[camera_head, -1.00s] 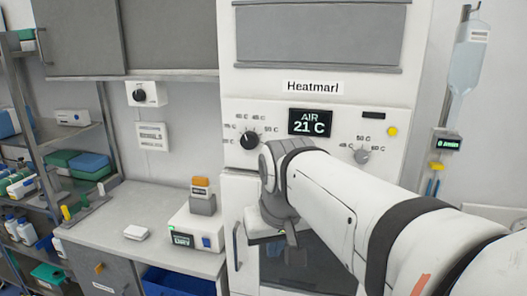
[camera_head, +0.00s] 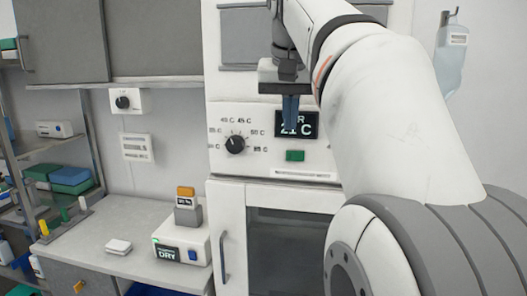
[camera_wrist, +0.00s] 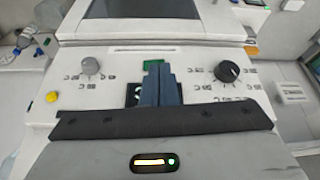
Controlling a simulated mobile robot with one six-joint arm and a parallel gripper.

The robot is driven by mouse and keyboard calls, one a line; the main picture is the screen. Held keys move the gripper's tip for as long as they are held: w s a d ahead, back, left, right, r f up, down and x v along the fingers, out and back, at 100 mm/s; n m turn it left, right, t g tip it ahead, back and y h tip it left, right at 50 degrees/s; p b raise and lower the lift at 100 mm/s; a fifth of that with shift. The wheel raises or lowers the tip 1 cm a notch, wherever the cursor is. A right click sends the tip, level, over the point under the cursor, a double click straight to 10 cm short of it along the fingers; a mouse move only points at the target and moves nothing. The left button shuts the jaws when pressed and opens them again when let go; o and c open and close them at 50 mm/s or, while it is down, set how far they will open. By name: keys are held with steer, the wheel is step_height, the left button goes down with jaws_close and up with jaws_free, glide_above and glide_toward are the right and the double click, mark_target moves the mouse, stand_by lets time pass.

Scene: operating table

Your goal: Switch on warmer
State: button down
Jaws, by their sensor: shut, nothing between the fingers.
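The warmer is a white cabinet (camera_head: 228,205) with a control panel. Its dark display (camera_head: 309,125) is partly hidden behind my fingers; 21 C partly reads on it. A black dial (camera_head: 235,145) is left of the display. My gripper (camera_head: 290,126) is shut and empty, its blue fingers pointing down in front of the display, above the switch. In the wrist view the fingertips (camera_wrist: 158,68) overlap the switch's edge; I cannot tell whether they touch.
The wrist view, upside down, also shows a grey dial (camera_wrist: 90,66) and a yellow button (camera_wrist: 52,97). The warmer's glass door (camera_head: 285,245) with a handle is below the panel. Left is a counter (camera_head: 110,240) with a small white device (camera_head: 180,245). Shelves stand far left.

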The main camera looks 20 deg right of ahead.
mark_target(288, 150)
steer(key=w+d+f, duration=0.1)
steer(key=w+f, duration=0.1)
steer(key=f, duration=0.1)
steer(key=w+d+f, duration=0.1)
steer(key=w+f, duration=0.1)
steer(key=f, duration=0.1)
steer(key=w+d+f, duration=0.1)
steer(key=w+f, duration=0.1)
steer(key=f, duration=0.1)
steer(key=shift+w+d+f, duration=0.1)
steer(key=shift+f, duration=0.05)
steer(key=shift+w+d, duration=0.15)
steer(key=shift+w, duration=0.15)
